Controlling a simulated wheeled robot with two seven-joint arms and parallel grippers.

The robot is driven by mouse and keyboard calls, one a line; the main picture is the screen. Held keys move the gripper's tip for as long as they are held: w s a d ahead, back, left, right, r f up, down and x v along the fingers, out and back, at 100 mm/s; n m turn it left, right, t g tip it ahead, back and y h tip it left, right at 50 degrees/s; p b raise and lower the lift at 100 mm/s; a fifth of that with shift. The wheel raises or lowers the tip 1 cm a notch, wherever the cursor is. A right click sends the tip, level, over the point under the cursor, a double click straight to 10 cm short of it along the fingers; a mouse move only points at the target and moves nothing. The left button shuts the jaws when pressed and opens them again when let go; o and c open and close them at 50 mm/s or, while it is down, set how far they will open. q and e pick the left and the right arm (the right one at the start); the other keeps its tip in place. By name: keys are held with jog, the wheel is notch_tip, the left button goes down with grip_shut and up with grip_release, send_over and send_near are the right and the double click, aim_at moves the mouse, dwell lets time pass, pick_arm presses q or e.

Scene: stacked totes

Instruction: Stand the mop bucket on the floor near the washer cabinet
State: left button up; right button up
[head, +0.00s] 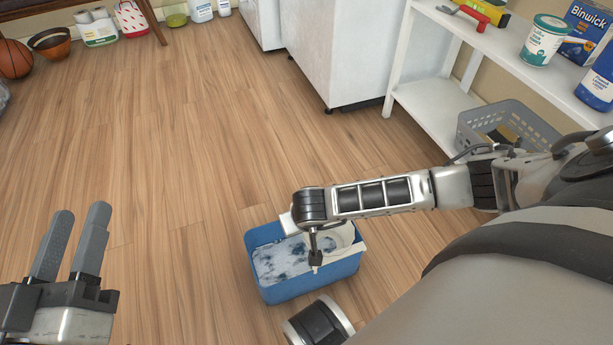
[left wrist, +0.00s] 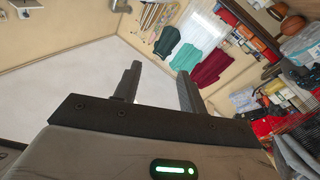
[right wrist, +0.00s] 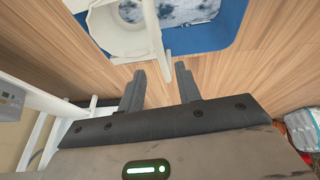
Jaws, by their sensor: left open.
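The mop bucket (head: 305,290) is a blue tub of foamy grey-white water with a white wringer (head: 345,241) at its right side. It stands upright on the wooden floor, below my right arm. In the right wrist view the bucket (right wrist: 226,30) is just beyond my right gripper (right wrist: 160,78). Those fingers are apart, with a thin white bar just past their tips; I see no contact. My left gripper (head: 82,210) is open and empty, left of the bucket. The white washer cabinet (head: 345,50) stands at the top centre, away from the bucket.
A white shelf (head: 440,110) right of the cabinet holds cans, boxes and a grey basket (head: 495,112). A basketball (head: 14,59), a bowl and bottles line the back left. The floor (head: 190,130) between the bucket and the cabinet is clear.

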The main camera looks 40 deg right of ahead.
pick_arm(q)
jog(key=f+g, duration=0.1)
jog(key=s+f+n+p, duration=0.1)
jog(key=s+f+n+g, duration=0.1)
jog(key=shift+d+f+g+y, duration=0.15)
jog(key=shift+d+g+y, duration=0.15)
jog(key=shift+y, duration=0.1)
pick_arm(e)
jog(key=v, duration=0.5)
pick_arm(q)
jog(key=shift+p, duration=0.3)
